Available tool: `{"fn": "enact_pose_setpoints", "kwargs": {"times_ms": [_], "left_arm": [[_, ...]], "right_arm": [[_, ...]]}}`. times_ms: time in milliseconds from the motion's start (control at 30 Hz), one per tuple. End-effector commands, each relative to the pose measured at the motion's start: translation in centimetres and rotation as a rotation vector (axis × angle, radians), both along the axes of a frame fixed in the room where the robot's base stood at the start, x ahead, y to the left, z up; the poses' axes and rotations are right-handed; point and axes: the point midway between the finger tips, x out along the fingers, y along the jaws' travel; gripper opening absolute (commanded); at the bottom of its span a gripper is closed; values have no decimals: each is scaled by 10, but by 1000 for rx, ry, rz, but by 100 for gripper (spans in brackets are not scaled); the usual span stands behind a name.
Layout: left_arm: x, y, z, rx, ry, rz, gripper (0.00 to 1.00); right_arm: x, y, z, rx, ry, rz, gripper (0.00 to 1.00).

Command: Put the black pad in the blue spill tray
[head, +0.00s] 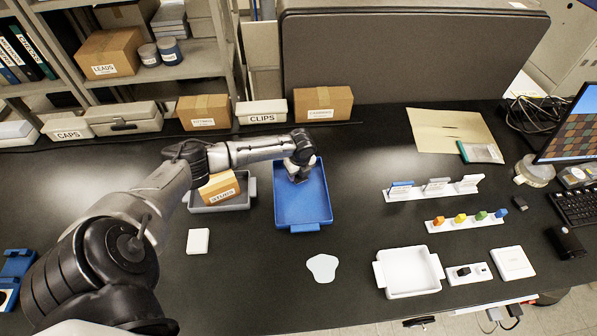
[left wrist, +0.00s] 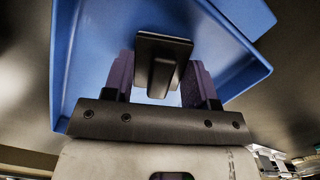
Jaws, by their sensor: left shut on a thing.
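The blue spill tray (head: 312,212) lies on the dark bench near the middle of the head view. My left gripper (head: 299,177) is over the far part of this tray. In the left wrist view, the black pad (left wrist: 163,50), a dark square plate with a raised grip, sits between the fingers of my left gripper (left wrist: 160,75), which is shut on it. The blue tray (left wrist: 85,60) fills the background behind the pad there. In the head view the gripper mostly hides the pad. I cannot tell whether the pad touches the tray floor. My right gripper is not in view.
A grey tray (head: 222,206) with a cardboard box (head: 219,186) stands left of the blue tray. A white block (head: 198,241) and a white blob-shaped piece (head: 322,267) lie nearer. A white tray (head: 408,272) and small racks stand right. Boxes line the back.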

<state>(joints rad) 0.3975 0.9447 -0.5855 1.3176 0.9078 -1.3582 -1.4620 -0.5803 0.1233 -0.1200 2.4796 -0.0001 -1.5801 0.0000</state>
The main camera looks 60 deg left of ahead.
Motion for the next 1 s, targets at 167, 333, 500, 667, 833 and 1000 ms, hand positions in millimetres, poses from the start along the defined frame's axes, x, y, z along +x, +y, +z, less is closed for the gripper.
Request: {"fn": "enact_pose_setpoints", "kwargs": {"times_ms": [167, 333, 500, 667, 833, 1000], "left_arm": [[0, 0, 1, 0, -1, 0, 30], [0, 0, -2, 0, -1, 0, 54], [0, 0, -2, 0, -1, 0, 70], [0, 0, -2, 0, -1, 0, 78], [0, 0, 0, 0, -1, 0, 78], [1, -1, 15, 1, -4, -2, 78]], "right_arm": [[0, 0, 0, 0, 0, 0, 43], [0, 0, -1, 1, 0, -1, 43], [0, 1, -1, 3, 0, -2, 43], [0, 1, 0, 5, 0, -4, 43], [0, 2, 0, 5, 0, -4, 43], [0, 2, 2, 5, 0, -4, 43]]}}
